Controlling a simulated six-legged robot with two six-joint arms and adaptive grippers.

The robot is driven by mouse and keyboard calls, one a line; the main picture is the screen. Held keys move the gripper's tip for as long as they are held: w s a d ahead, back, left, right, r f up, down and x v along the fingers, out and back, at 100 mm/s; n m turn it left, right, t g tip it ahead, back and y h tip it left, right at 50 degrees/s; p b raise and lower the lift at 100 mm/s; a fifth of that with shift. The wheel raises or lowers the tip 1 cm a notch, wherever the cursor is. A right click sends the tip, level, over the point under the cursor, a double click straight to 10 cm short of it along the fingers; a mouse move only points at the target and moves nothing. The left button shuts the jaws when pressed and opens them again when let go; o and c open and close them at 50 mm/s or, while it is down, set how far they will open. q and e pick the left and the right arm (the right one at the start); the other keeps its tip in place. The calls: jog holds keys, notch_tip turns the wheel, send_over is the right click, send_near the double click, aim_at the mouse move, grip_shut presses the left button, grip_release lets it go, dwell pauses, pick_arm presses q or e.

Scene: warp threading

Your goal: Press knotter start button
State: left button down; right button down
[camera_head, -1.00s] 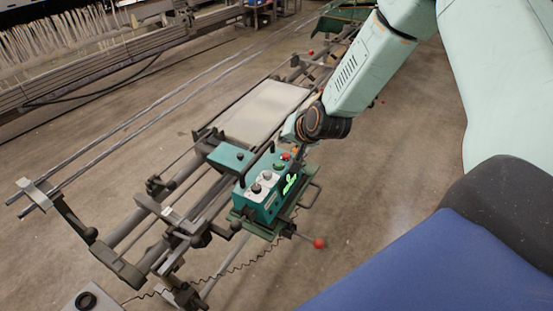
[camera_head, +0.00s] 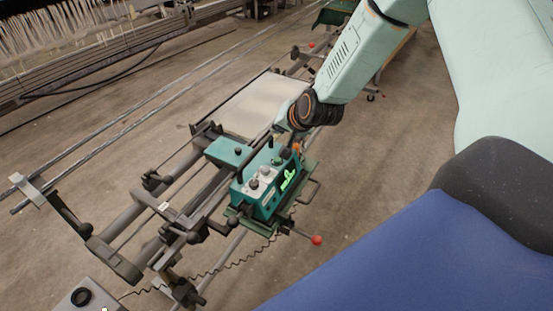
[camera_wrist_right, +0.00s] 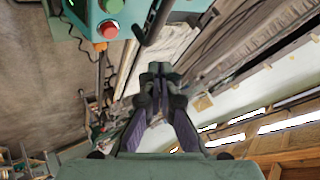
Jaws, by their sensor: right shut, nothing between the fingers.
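My right gripper (camera_wrist_right: 160,72) is shut and empty. It is to the right of the buttons in that view and apart from them. In the head view my right wrist is just beyond the box; the fingertips are hard to make out. My left gripper is out of view.
A dark curved handle (camera_wrist_right: 153,22) stands close to the buttons. A red-ball lever (camera_head: 317,240) sticks out below the box. A pale flat panel (camera_head: 255,108) lies behind the box on the rail frame. Bare floor lies to the right.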

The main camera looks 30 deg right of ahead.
aim_at(279, 161)
jog(key=f+b, duration=0.3)
jog(key=f, duration=0.1)
jog(key=f+b, duration=0.4)
jog(key=shift+w+d+f, duration=0.1)
jog(key=shift+d+f, duration=0.1)
jog(key=shift+f, duration=0.2)
jog(key=shift+s+a+r, duration=0.15)
jog(key=shift+s+r, duration=0.05)
jog(key=shift+w+f, duration=0.15)
dwell(0.6)
